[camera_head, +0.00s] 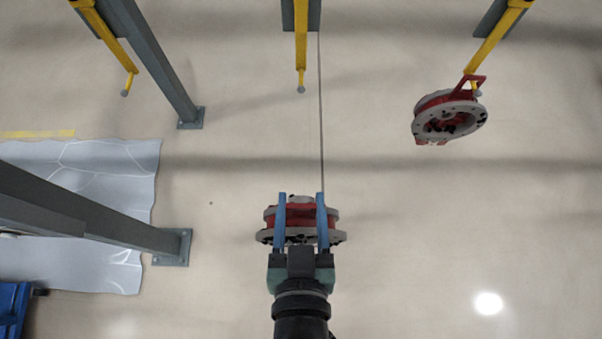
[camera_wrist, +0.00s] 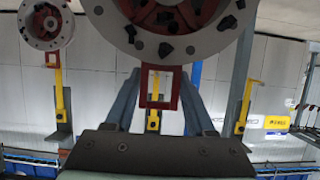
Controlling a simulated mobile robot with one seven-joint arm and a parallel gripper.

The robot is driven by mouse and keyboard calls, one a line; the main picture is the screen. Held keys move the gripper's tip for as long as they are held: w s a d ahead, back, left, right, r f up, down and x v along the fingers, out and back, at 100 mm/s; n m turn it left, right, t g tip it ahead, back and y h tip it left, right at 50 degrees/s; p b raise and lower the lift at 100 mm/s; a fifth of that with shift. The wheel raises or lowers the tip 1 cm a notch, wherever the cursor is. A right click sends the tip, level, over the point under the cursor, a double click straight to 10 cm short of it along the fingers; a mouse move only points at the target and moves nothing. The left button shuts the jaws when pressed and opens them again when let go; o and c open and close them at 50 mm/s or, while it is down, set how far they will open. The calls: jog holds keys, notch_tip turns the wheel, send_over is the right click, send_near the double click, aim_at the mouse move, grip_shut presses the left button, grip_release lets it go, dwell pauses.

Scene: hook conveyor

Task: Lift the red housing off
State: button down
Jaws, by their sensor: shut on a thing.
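The red housing (camera_head: 332,218), a red body between grey flanged rings, is between the blue fingers of my gripper (camera_head: 301,196). My gripper is shut on it. In the head view the housing is apart from the middle yellow hook (camera_head: 301,62), whose tip is bare. The wrist view looks upside down. There the housing's grey ring (camera_wrist: 232,35) fills the top, with its red loop handle (camera_wrist: 144,88) between the fingers. A yellow hook (camera_wrist: 154,118) shows behind the loop; the loop looks empty. The fingers' exact contact points are hidden.
A second red housing (camera_head: 425,120) hangs from the right yellow hook (camera_head: 497,42). The left yellow hook (camera_head: 113,45) is bare. Grey posts (camera_head: 155,60) with a floor plate and a grey beam (camera_head: 80,210) stand at left. The floor around my gripper is clear.

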jog(key=shift+r, duration=0.3)
jog(key=shift+s+p, duration=0.35)
jog(key=shift+s, duration=0.9)
jog(key=shift+r+p, duration=0.2)
jog(key=shift+p, duration=0.5)
jog(key=s+p, duration=0.1)
jog(key=p, duration=0.1)
jog(key=s+p, duration=0.3)
jog(key=p, duration=0.2)
jog(key=shift+s+f, duration=0.15)
jog(key=shift+f, duration=0.1)
